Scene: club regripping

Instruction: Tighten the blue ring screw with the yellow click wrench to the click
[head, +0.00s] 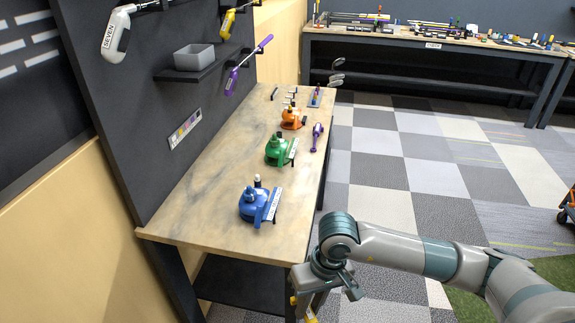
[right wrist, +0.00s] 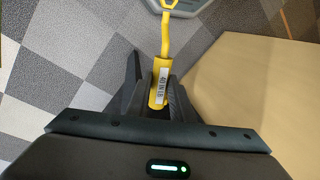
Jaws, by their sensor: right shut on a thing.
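The blue clamp-like fixture (head: 252,206) sits on the near end of the wooden bench, with a small white-topped post beside it. I cannot make out its ring screw clearly. My right gripper (head: 304,306) is low, off the bench's near right corner. In the right wrist view my right gripper (right wrist: 161,100) is shut on the handle of the yellow click wrench (right wrist: 165,40), whose label reads "40 IN LB". The wrench points away from the gripper, with its ring end at the top of that view. My left gripper is not in view.
Green (head: 279,151) and orange (head: 292,118) fixtures stand farther along the bench (head: 215,180). A purple-handled driver (head: 316,136) lies by its right edge. More tools and a grey bin (head: 194,57) are on the dark panel.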

